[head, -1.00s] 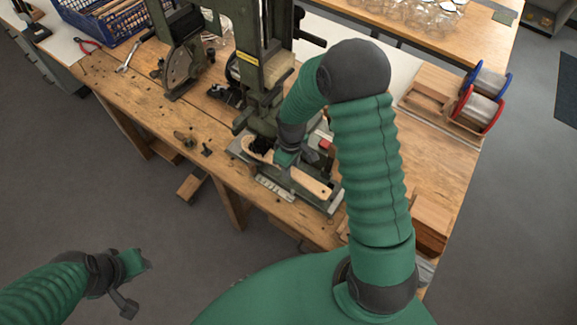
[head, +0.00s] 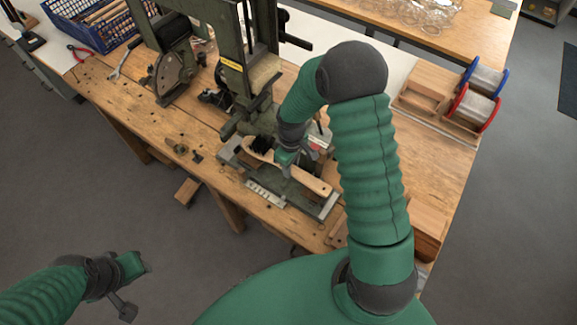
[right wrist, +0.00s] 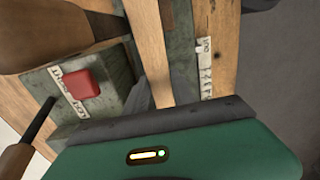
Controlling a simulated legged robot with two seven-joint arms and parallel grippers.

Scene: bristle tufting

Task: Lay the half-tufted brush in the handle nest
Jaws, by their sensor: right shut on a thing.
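The half-tufted brush (head: 312,181) has a pale wooden handle and a patch of dark bristles at its head's left end. My right gripper (head: 285,158) is shut on it near the middle. The brush lies over the grey-green metal fixture (head: 292,191) at the foot of the machine, apparently the handle nest; I cannot tell whether it touches.
The tall green machine (head: 232,65) rises behind the brush. A red button (right wrist: 80,86) on a grey box is close left in the wrist view. Wire spools (head: 472,108) stand at the right, a blue crate (head: 95,22) at the far left. The bench's front left is mostly clear.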

